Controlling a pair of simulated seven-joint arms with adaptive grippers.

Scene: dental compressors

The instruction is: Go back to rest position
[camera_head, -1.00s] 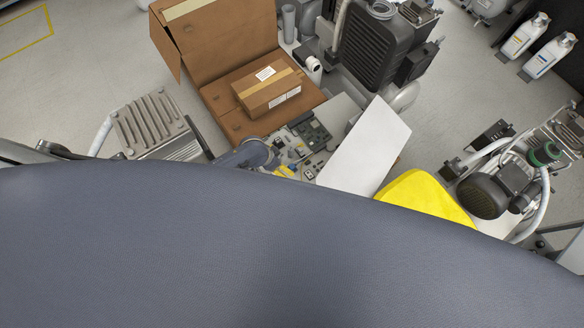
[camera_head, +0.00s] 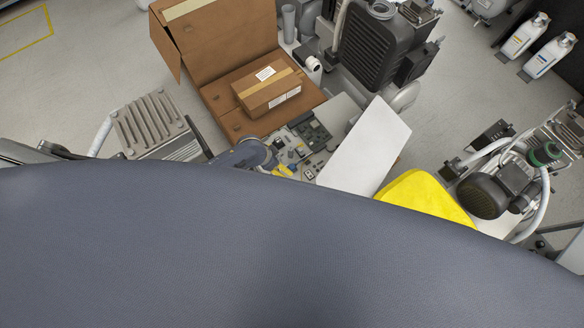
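A large blue-grey rounded surface fills the lower half of the head view and hides most of the near work area. Neither of my grippers can be made out. A blue-grey rounded piece (camera_head: 250,154), possibly a link of one of my arms, shows just above its edge in the middle. What lies behind and below these parts is hidden.
An open cardboard box (camera_head: 215,45) holds a smaller taped carton (camera_head: 267,87). Right of it are circuit boards (camera_head: 310,130), a white panel (camera_head: 365,150) and a yellow piece (camera_head: 420,196). Compressors stand at the back (camera_head: 375,50) and right (camera_head: 485,195); a ribbed metal unit (camera_head: 150,122) is left.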

